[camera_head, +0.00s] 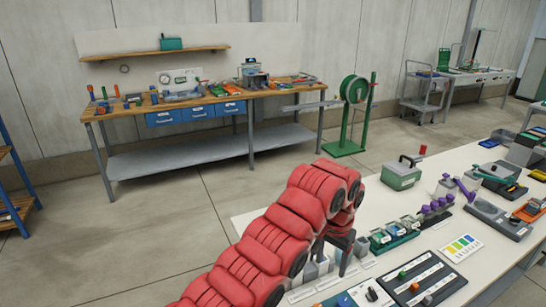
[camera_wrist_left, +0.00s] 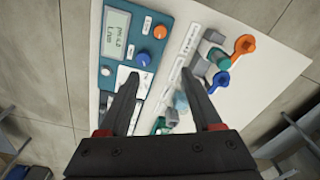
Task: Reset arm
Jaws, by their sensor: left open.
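My left arm, red and segmented, comes in from the bottom of the head view. My left gripper (camera_head: 338,248) points down over the near left part of the white table (camera_head: 255,222). In the left wrist view the left gripper (camera_wrist_left: 164,88) has its two dark fingers spread apart with nothing held between them. Below the fingers lies a blue panel (camera_wrist_left: 113,63) with a grey display, an orange knob and a blue knob. Right of it are fittings with an orange cap (camera_wrist_left: 244,45) and a blue cap (camera_wrist_left: 219,81). My right gripper is in neither view.
The table holds a green box (camera_head: 401,175), purple-knobbed parts (camera_head: 436,207), a dark switch panel (camera_head: 420,279) and a colour card (camera_head: 461,247). A workbench (camera_head: 200,106) and a green reel stand (camera_head: 352,110) stand behind. Open floor (camera_head: 180,215) lies left of the table.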

